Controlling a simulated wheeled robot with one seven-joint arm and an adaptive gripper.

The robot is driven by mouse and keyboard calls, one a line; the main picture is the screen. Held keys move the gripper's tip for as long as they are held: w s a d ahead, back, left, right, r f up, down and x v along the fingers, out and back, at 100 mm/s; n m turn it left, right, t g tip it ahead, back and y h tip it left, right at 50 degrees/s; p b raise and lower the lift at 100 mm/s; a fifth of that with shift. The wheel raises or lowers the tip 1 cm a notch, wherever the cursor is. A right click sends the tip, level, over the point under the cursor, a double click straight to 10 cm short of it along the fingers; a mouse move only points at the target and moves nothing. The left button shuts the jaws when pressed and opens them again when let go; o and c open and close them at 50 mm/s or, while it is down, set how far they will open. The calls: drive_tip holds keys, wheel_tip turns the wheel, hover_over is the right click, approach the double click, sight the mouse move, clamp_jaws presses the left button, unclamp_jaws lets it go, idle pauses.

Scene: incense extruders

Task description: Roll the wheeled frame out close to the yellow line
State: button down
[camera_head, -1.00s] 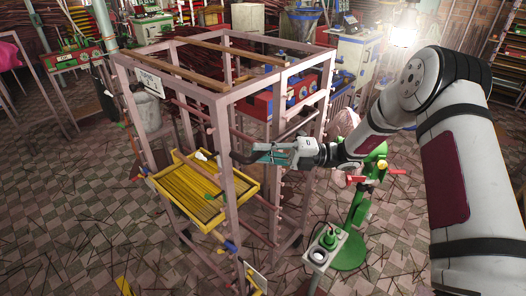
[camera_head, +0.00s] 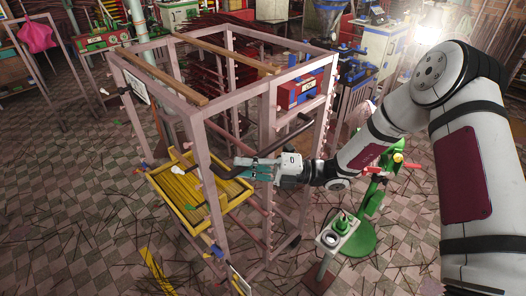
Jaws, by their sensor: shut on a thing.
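The wheeled frame (camera_head: 200,150) is a tall, pinkish-grey open rack in the middle of the head view. It stands upright, with a yellow slatted tray (camera_head: 183,187) on its near left side. The yellow line (camera_head: 155,272) shows as a short strip on the floor at the lower left, left of the frame's near corner, with a floor gap between them. My gripper (camera_head: 240,168) reaches in from the right at the frame's right side. It is shut on the dark bent handle (camera_head: 292,132) of the frame. The fingertips are small, and the frame's wheels are hard to make out.
A green stand (camera_head: 365,205) and a small pedestal with a green-topped device (camera_head: 338,232) stand close to the frame's right, below my arm. Machines and racks line the back. Thin sticks litter the checkered floor; the left floor is otherwise mostly clear.

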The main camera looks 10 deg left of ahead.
drive_tip(key=s+a+p, duration=0.5)
drive_tip(key=s+a, duration=0.7)
drive_tip(key=s, duration=0.3)
drive_tip(key=shift+s, duration=0.2)
drive_tip(key=c, duration=1.5)
unclamp_jaws()
drive_tip(key=shift+d, duration=0.1)
drive_tip(key=shift+c, duration=0.2)
drive_tip(key=shift+w, duration=0.1)
drive_tip(key=w+d+f, duration=0.1)
drive_tip(key=d, duration=1)
drive_tip(key=shift+w+d+f, duration=0.25)
drive_tip(key=shift+d+f, duration=0.1)
drive_tip(key=shift+d, duration=0.05)
